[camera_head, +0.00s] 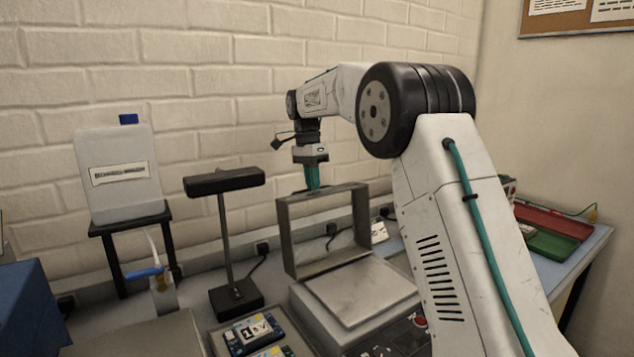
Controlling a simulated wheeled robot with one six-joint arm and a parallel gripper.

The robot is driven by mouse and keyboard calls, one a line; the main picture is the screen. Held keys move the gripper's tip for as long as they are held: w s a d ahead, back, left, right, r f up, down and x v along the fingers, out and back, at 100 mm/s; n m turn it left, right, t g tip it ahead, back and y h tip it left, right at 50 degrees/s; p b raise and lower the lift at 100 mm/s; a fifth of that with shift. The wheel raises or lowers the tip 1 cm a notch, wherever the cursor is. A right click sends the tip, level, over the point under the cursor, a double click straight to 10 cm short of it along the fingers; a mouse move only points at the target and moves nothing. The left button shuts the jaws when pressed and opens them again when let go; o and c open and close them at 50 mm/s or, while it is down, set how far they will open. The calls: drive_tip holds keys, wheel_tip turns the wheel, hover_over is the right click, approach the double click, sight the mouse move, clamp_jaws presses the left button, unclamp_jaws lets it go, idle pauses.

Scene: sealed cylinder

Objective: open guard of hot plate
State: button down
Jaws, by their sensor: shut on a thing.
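The hot plate (362,291) is a pale metal box with a flat square top, on the bench in the middle. Its guard (361,216) is a grey rectangular metal frame that stands upright at the back edge of the plate, with the wall showing through it. My gripper (313,185) points down from above and is shut on the top bar of the guard. The contact is small in the picture, and the far side of the fingers is hidden. My arm hides the right part of the hot plate.
A black lamp-like stand (225,182) is left of the guard. A white container (119,172) with a blue cap sits on a black stand. A meter (258,331) lies in front. Red and green trays (552,223) are at right behind my arm.

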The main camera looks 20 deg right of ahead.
drive_tip(key=shift+w+a+f, duration=0.1)
drive_tip(key=shift+w+f, duration=0.2)
drive_tip(key=shift+w, duration=0.3)
drive_tip(key=c, duration=1.6)
unclamp_jaws()
drive_tip(key=shift+o, duration=0.6)
drive_tip(key=shift+w+a+f, duration=0.1)
drive_tip(key=shift+w+f, duration=0.15)
drive_tip(key=shift+r, duration=0.1)
drive_tip(key=shift+r, duration=0.1)
drive_tip(key=v, duration=0.7)
drive_tip(key=shift+r, duration=0.4)
